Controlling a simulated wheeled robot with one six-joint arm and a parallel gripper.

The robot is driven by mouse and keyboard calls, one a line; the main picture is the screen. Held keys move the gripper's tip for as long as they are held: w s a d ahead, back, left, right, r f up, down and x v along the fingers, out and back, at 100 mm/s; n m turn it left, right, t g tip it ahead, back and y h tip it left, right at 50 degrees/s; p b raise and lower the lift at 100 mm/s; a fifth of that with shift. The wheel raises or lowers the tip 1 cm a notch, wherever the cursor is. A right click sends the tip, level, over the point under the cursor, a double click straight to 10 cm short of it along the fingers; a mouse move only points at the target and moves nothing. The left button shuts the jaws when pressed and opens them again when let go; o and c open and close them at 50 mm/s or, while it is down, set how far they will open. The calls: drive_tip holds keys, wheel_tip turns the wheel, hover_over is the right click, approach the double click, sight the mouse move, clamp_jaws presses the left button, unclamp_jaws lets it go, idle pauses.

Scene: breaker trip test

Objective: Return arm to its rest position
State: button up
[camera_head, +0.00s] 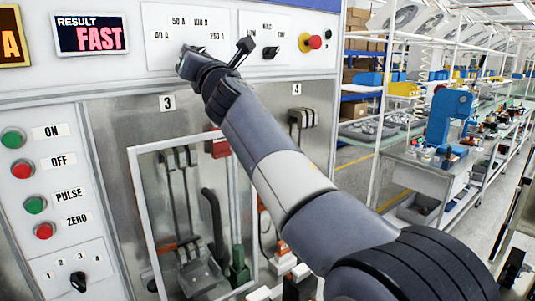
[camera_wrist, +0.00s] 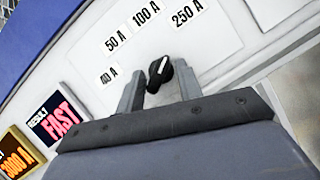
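My gripper (camera_head: 215,55) is at the upper panel, in front of the current selector with its 40 A, 50 A, 100 A and 250 A labels. In the wrist view my gripper (camera_wrist: 158,74) is open, its two fingers apart on either side of a black selector knob (camera_wrist: 160,72). I cannot tell whether either finger touches the knob. The knob's white mark points up and slightly right, roughly toward the 250 A label (camera_wrist: 187,14). My arm reaches from the lower right up to the panel. In the head view the knob is hidden by my gripper.
The result display (camera_head: 90,34) reads FAST. A red emergency button (camera_head: 314,41) and another knob (camera_head: 270,52) sit right of my gripper. Below my arm is a white-framed enclosure (camera_head: 140,200). Left are ON, OFF, PULSE and ZERO buttons. An aisle and workbenches lie right.

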drive_tip(key=n+g+y, duration=0.1)
drive_tip(key=n, duration=0.3)
drive_tip(key=n+g+y+p, duration=0.1)
drive_tip(key=n+y, duration=0.1)
drive_tip(key=n, duration=0.2)
drive_tip(key=shift+w+d+n+y, duration=0.1)
drive_tip(key=shift+d+n+y, duration=0.05)
drive_tip(key=shift+n+y, duration=0.15)
